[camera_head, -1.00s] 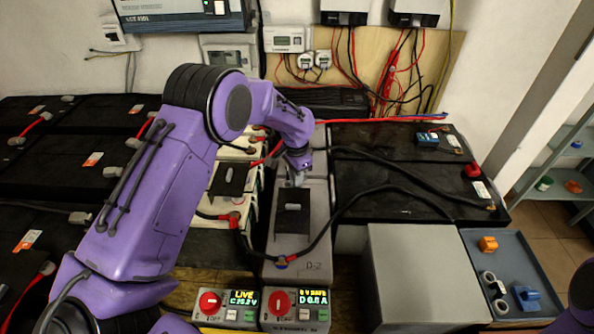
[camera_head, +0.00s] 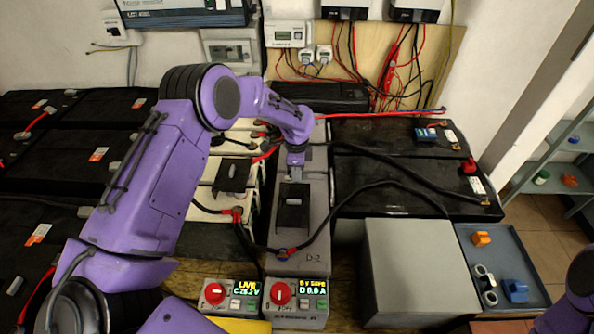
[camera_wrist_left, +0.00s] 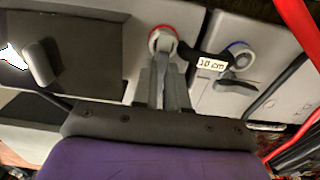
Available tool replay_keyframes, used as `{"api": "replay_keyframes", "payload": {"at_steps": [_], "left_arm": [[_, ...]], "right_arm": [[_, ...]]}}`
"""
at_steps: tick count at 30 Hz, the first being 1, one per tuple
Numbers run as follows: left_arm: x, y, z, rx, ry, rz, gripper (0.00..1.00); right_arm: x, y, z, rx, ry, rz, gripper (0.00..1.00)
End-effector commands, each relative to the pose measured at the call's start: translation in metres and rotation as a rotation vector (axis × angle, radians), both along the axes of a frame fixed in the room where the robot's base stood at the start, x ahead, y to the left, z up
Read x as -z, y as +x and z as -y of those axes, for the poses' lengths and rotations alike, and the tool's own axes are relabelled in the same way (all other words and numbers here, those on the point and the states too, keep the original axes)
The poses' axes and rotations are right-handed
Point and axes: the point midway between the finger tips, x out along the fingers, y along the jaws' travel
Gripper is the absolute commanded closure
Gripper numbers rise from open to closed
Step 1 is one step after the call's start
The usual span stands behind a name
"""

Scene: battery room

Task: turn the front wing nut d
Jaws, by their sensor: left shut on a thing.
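My left gripper (camera_head: 293,178) reaches down over the far end of the grey battery marked D-2 (camera_head: 314,258). In the left wrist view its fingers (camera_wrist_left: 163,85) are shut on the grey wing nut at a red-ringed terminal (camera_wrist_left: 162,36); the fingers hide most of the nut. Beside it, a second grey wing nut (camera_wrist_left: 236,84) sits by a blue-ringed terminal (camera_wrist_left: 238,50), joined by a short black link with a white label (camera_wrist_left: 211,64). A terminal (camera_head: 282,252) with a cable shows at the near end of D-2. No letter marks the held nut. My right gripper is not visible.
Two control boxes with red knobs (camera_head: 215,293) (camera_head: 280,293) stand in front of the batteries. A grey box (camera_head: 412,270) and a blue tray (camera_head: 490,240) with small parts are at the right. Black cables (camera_head: 375,185) and a red cable (camera_head: 375,115) cross near the gripper.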

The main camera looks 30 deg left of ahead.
Motion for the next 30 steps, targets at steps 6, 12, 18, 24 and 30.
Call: {"api": "replay_keyframes", "payload": {"at_steps": [6,12,18,24,30], "left_arm": [[-0.002,0.002,0.000,0.009,0.000,0.007,1.00],[-0.002,0.003,0.000,0.009,0.000,0.008,1.00],[-0.002,0.002,0.000,0.008,0.000,0.005,0.62],[-0.002,0.001,0.000,0.007,0.000,0.004,0.62],[-0.035,0.002,0.000,0.007,0.000,0.009,0.62]], "right_arm": [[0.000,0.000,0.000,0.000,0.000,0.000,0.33],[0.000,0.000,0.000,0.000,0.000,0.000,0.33],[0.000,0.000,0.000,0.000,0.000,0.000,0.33],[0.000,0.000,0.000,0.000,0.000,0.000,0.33],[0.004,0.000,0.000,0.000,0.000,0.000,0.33]]}}
